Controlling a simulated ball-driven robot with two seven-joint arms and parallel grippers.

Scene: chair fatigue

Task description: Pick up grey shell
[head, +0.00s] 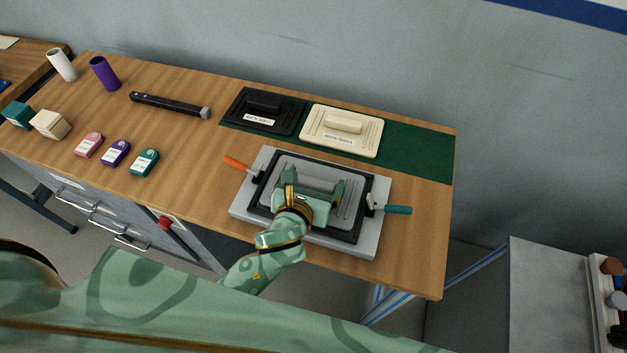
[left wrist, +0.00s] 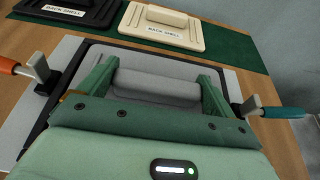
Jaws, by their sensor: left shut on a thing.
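The grey shell (head: 348,199) lies in the black frame of a light grey fixture (head: 372,240) on the wooden bench. It has a raised grey block (left wrist: 160,86) across its middle. My left gripper (head: 311,187) is over the shell with its two green fingers at the ends of the raised block, shut on it. In the left wrist view the fingers (left wrist: 160,84) sit at both ends of the block. The gripper hides the near part of the shell. I cannot tell whether the shell is lifted from the fixture. My right gripper does not show.
An orange-handled clamp (head: 240,166) and a teal-handled clamp (head: 392,209) flank the fixture. Black (head: 264,110) and cream (head: 342,130) back shells lie on a green mat (head: 420,150) behind. Bare wood lies right of the fixture.

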